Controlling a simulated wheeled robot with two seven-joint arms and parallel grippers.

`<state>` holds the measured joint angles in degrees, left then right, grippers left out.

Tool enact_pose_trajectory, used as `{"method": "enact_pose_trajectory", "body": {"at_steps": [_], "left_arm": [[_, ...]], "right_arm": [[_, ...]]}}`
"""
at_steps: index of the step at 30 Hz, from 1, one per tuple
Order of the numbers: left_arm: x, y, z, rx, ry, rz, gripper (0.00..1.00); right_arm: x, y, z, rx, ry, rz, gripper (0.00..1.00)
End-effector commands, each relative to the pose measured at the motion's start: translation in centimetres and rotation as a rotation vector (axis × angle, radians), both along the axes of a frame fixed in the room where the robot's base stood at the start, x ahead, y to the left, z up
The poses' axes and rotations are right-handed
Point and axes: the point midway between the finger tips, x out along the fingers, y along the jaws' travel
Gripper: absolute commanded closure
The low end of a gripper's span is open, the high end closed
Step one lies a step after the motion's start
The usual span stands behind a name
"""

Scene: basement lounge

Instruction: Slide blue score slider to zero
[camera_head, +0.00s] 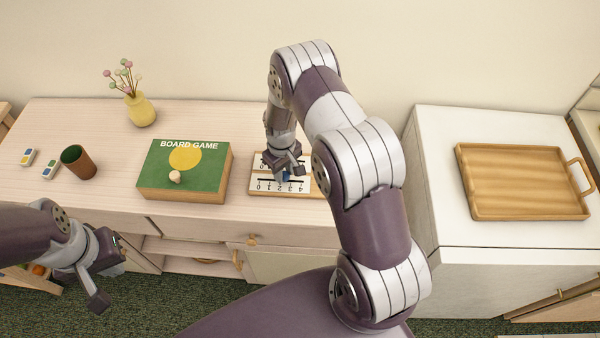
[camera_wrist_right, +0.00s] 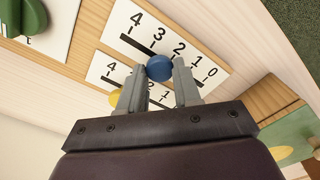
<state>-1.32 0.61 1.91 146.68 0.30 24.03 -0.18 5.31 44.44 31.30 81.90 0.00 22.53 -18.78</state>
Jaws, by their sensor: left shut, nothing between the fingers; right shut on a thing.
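The blue score slider (camera_wrist_right: 159,68) is a round knob on the upper white number strip (camera_wrist_right: 205,72), printed 4, 3, 2, 1, 0. It sits in the slot at about the 2, with the 0 toward the lower right of the wrist view. My right gripper (camera_wrist_right: 160,82) is shut on the blue knob, one finger on each side. In the head view the right gripper (camera_head: 284,162) reaches down onto the scoreboard (camera_head: 260,185), hiding part of it. My left gripper (camera_head: 104,275) is shut and empty, in front of the cabinet at the lower left.
A yellow slider (camera_wrist_right: 115,98) sits on the lower number strip, partly hidden by a finger. A green knob (camera_wrist_right: 28,16) is nearby. A board game box (camera_head: 160,170), brown cup (camera_head: 78,161) and vase (camera_head: 141,109) stand left; a wooden tray (camera_head: 520,180) lies right.

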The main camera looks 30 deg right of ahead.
Motion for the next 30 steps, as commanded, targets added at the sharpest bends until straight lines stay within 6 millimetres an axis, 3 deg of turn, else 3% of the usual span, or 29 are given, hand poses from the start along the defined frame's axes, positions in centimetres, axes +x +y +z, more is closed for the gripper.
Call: {"method": "enact_pose_trajectory", "body": {"at_steps": [3, 9, 20, 21, 23, 30], "left_arm": [[0.0, 0.0, -1.7, 0.000, 0.000, 0.000, 1.00], [0.0, 0.0, -2.7, 0.000, 0.000, 0.000, 1.00], [0.0, 0.0, -2.6, 0.000, 0.000, 0.000, 1.00], [0.0, 0.0, -2.6, 0.000, 0.000, 0.000, 1.00], [0.0, 0.0, -2.6, 0.000, 0.000, 0.000, 1.00], [0.0, 0.0, -2.7, 0.000, 0.000, 0.000, 1.00]], "right_arm": [[2.0, 2.9, -0.4, 0.000, -0.007, 0.006, 1.00], [3.7, 5.8, 0.0, 0.000, -0.007, 0.003, 1.00], [4.1, 6.3, 0.3, 0.001, -0.008, 0.000, 1.00], [4.1, 6.3, 0.3, 0.001, -0.008, 0.000, 0.61], [4.0, 6.3, 0.3, 0.001, -0.008, 0.000, 0.42], [3.9, 6.3, 0.2, 0.000, -0.005, 0.000, 0.42]]}}
